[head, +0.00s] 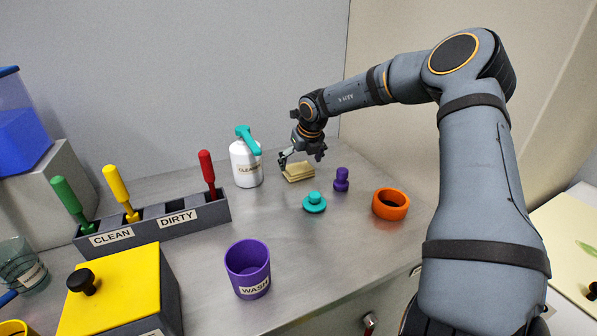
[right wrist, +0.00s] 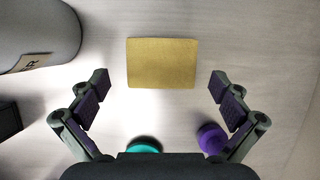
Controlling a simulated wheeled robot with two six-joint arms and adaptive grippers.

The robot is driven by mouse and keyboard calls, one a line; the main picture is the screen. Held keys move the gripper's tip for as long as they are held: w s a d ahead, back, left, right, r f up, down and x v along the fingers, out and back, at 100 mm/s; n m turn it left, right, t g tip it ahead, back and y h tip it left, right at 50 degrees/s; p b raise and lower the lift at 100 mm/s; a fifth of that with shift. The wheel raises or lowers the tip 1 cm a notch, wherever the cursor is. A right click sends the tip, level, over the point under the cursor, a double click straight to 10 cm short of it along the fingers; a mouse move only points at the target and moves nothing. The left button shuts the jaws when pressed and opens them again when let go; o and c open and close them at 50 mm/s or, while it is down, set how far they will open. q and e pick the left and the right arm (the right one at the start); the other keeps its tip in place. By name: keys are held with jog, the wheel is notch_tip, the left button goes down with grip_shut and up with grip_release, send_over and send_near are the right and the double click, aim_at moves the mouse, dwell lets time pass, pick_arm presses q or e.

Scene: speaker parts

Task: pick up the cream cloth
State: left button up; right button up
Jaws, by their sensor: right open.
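The cream cloth (head: 298,172) is a folded, flat rectangular stack on the metal table, to the right of the white spray bottle. In the right wrist view the cloth (right wrist: 162,62) looks yellowish and lies ahead of the fingers, centred between them. My right gripper (head: 302,156) is above and near the cloth in the head view. Its two fingers (right wrist: 160,90) are wide apart and nothing is between them. I cannot tell from the head view whether the fingers touch the cloth. My left gripper does not show.
A white bottle (head: 246,166) with a teal top stands left of the cloth. A teal knob (head: 314,203), a purple peg (head: 341,180) and an orange ring (head: 390,204) are nearer. A purple WASH cup (head: 248,268) and a dark tool rack (head: 152,226) stand further left.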

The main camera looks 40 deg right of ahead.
jog(key=shift+x, duration=0.9)
jog(key=shift+w+f, duration=0.2)
jog(key=shift+f, duration=0.1)
jog(key=shift+s+r, duration=0.1)
jog(key=shift+c, duration=0.4)
jog(key=c, duration=0.9)
jog(key=shift+r, duration=0.1)
